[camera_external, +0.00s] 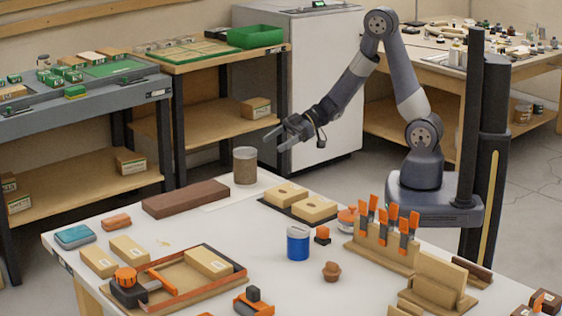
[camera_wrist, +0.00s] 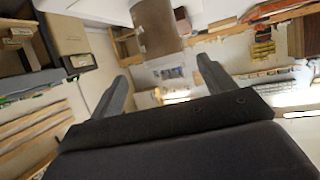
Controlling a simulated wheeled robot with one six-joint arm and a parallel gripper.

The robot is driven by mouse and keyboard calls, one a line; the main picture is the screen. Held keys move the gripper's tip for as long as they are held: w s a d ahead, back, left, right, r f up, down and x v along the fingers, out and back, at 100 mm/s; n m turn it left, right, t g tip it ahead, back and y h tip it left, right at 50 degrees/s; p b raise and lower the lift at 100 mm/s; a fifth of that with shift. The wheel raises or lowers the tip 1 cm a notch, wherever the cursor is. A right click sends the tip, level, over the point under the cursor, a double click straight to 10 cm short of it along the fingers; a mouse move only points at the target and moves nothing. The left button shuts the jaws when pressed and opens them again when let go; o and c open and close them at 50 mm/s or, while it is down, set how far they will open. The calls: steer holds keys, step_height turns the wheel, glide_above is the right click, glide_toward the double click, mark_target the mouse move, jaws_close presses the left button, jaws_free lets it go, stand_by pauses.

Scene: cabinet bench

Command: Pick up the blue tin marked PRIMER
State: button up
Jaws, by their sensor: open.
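The blue tin (camera_external: 298,243) stands upright on the white bench top, right of the middle of the outside view. My gripper (camera_external: 275,140) is open and empty, raised in the air beyond the far edge of the bench, up and left of the tin. In the wrist view its two fingers (camera_wrist: 160,88) stand wide apart with nothing between them. I cannot make out the blue tin in the wrist view.
A grey-brown cylinder (camera_external: 245,166) stands at the bench's far edge, below my gripper. Wooden blocks on a dark tray (camera_external: 284,208), a small orange-and-black item (camera_external: 322,235), a brown knob (camera_external: 331,271) and a rack of orange-handled tools (camera_external: 388,232) surround the tin. Bare bench lies left of it.

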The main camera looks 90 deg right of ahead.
step_height(320, 180, up, 6)
steer(key=n+g+y+p, duration=0.2)
steer(key=n+g+y, duration=0.4)
steer(key=n+g, duration=0.4)
glide_above(296, 249)
steer(key=s+d, duration=0.1)
steer(key=d, duration=0.4)
steer(key=shift+s+a+f, duration=0.1)
steer(key=shift+s+f, duration=0.1)
steer(key=shift+f, duration=0.2)
steer(key=f, duration=0.4)
steer(key=shift+w+d, duration=0.3)
steer(key=shift+d, duration=0.05)
step_height(296, 249, down, 4)
steer(key=shift+f+b, duration=0.15)
steer(key=shift+b, duration=0.15)
step_height(296, 249, down, 4)
steer(key=shift+r, duration=0.15)
steer(key=shift+r+x, duration=0.1)
steer(key=shift+x, duration=0.6)
steer(key=shift+r+x, duration=0.15)
steer(key=shift+x, duration=0.55)
steer(key=shift+a, duration=0.1)
